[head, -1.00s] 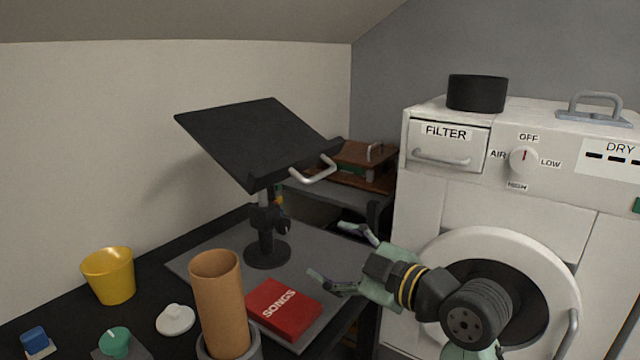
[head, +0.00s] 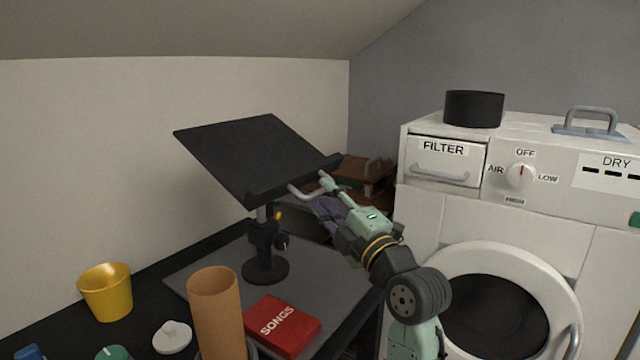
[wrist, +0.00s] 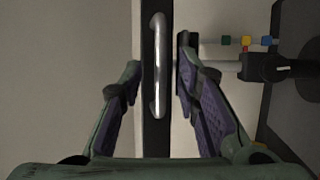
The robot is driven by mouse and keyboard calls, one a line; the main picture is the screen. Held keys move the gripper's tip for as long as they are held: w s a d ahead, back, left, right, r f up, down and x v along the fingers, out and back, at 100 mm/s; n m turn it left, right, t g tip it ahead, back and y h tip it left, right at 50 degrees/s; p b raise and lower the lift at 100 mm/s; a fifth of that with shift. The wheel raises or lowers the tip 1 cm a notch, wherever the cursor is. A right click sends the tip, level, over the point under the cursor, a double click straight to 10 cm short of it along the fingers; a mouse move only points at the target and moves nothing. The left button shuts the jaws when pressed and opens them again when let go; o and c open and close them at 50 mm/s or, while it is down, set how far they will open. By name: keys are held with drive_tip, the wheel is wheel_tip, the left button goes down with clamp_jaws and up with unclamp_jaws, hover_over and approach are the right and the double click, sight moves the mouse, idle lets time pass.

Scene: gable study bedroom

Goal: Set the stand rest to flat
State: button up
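The stand's black rest (head: 250,155) is a flat panel tilted on a short post (head: 264,240) with a round black base. A silver handle (head: 298,192) is fixed to its lower right edge. My gripper (head: 322,194) is at this handle, partly covering it in the head view. In the wrist view the handle (wrist: 157,65) lies between the two spread fingers of my gripper (wrist: 160,75), with gaps on both sides. The rest's edge (wrist: 154,130) shows as a dark strip there. Coloured marks (wrist: 246,41) show beside the post at the right.
A red SONGS book (head: 283,325) lies on the grey mat (head: 215,270) below. A cardboard tube (head: 216,310) and a yellow cup (head: 107,291) stand to the left. A white dryer (head: 500,225) stands close on the right. A wooden box (head: 362,172) is behind the gripper.

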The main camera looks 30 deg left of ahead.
drive_tip(key=shift+p+x, duration=0.3)
drive_tip(key=shift+x, duration=1.05)
drive_tip(key=shift+c, duration=0.4)
clamp_jaws()
